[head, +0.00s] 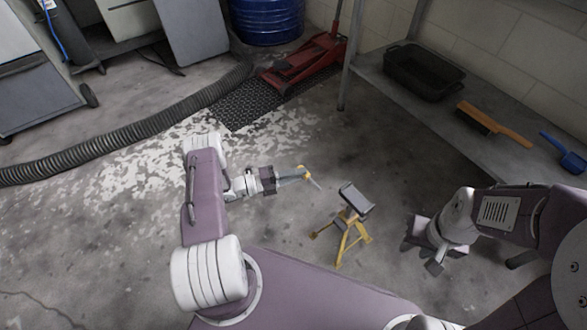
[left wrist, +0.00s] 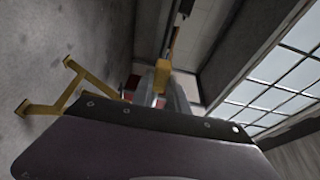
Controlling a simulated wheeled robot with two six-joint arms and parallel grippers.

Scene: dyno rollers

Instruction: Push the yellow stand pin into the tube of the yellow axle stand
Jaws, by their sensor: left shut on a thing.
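The yellow axle stand (head: 343,236) stands upright on the floor in front of my base, its grey saddle (head: 356,197) on top. My left gripper (head: 298,178) is shut on the yellow stand pin (head: 305,170), to the left of the stand and apart from it in the head view. The pin's thin shank points down and right. In the left wrist view the pin (left wrist: 162,70) shows as a yellow piece at the grey fingers, and yellow stand legs (left wrist: 62,97) show at the left. The tube opening cannot be made out. My right gripper (head: 426,250) is empty with its fingers apart, right of the stand.
A grey bench (head: 440,125) at the right holds a black tray (head: 424,72), an orange-handled brush (head: 495,125) and a blue tool (head: 562,152). A red floor jack (head: 305,62), a blue drum (head: 267,20) and a ribbed hose (head: 130,135) lie farther back. Floor around the stand is clear.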

